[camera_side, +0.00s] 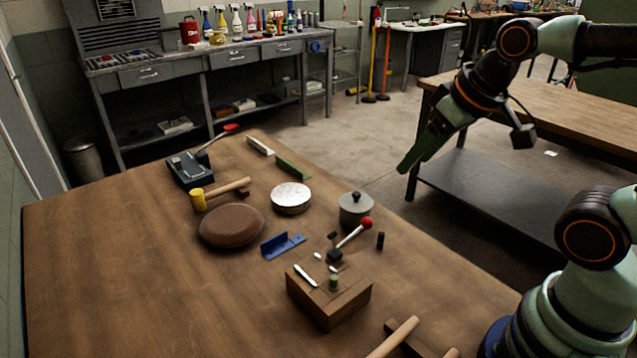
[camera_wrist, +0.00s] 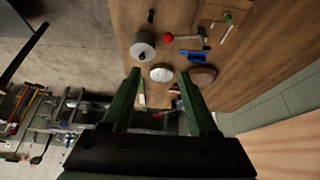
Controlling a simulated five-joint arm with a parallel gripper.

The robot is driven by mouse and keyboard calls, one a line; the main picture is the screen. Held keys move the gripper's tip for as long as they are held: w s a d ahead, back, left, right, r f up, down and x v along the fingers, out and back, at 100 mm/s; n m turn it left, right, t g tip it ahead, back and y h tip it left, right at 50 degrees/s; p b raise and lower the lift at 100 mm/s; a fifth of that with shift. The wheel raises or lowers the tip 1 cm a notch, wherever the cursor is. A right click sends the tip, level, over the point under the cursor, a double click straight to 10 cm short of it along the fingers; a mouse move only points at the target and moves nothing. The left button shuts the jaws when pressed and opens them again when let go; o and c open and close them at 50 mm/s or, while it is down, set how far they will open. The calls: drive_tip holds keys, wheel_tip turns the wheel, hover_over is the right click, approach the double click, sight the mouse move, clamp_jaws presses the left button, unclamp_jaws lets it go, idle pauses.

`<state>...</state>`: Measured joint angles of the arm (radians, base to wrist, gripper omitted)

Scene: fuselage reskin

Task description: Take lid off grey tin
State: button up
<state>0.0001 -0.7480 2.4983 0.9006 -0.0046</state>
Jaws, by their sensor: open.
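The grey tin (camera_side: 356,213) stands upright on the wooden workbench, with its lid (camera_side: 356,199) on and a dark knob on top. The tin also shows in the wrist view (camera_wrist: 143,48), seen from above, up and left of my fingertips. My gripper (camera_side: 407,165) is raised beyond the bench's right edge, well apart from the tin, with its green fingers pointing down. In the wrist view the two fingers (camera_wrist: 160,74) are spread with nothing held between them.
A shiny round tin (camera_side: 291,196), a brown leather pad (camera_side: 232,227), a blue bracket (camera_side: 282,245) and a yellow mallet (camera_side: 199,200) lie left of the grey tin. A red-knobbed lever (camera_side: 350,236), a small black cylinder (camera_side: 380,240) and a wooden block (camera_side: 328,299) are nearby. The bench's left front is clear.

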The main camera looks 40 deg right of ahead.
drive_tip(key=w+d+n+g, duration=0.2)
drive_tip(key=w+n+g, duration=0.1)
drive_tip(key=w+n, duration=0.55)
drive_tip(key=n+g, duration=0.3)
drive_tip(key=n, duration=0.9)
hover_over(356, 194)
drive_tip(key=f, duration=1.2)
drive_tip(key=shift+s+d+f, duration=0.15)
drive_tip(key=shift+s+f, duration=0.15)
drive_tip(key=shift+f, duration=0.1)
drive_tip(key=shift+w+f, duration=0.15)
drive_tip(key=shift+f, duration=1.2)
drive_tip(key=shift+w+f, duration=0.15)
drive_tip(key=shift+f, duration=1.15)
clamp_jaws()
